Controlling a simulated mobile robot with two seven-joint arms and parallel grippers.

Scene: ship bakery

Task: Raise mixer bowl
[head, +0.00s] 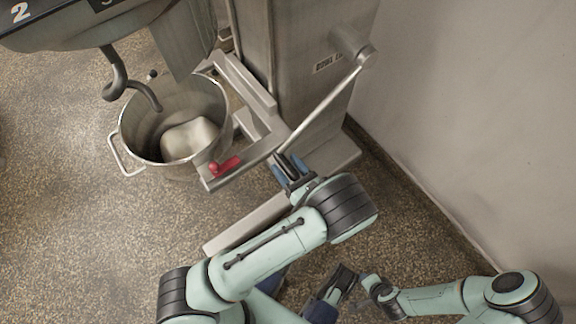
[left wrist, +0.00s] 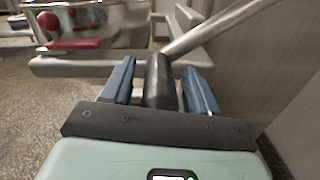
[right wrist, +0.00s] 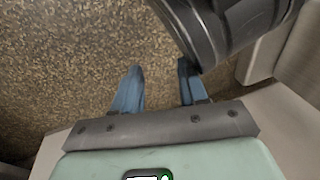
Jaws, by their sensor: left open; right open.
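The steel mixer bowl (head: 150,118) hangs in its cradle arms below the mixer head, with pale dough (head: 190,137) inside. A metal lever (head: 325,100) slants down from a pivot on the mixer column and ends in a black grip (left wrist: 160,80). My left gripper (head: 290,168) is at that grip. In the left wrist view, its blue fingers (left wrist: 160,88) stand on both sides of the grip, open, with gaps visible.
The dough hook (head: 130,88) hangs over the bowl. A red-handled clamp (head: 225,166) sits on the cradle's front. The mixer column (head: 305,45) stands behind the lever. A plain wall (head: 480,120) is at the right. Speckled floor (head: 70,230) is clear at the left.

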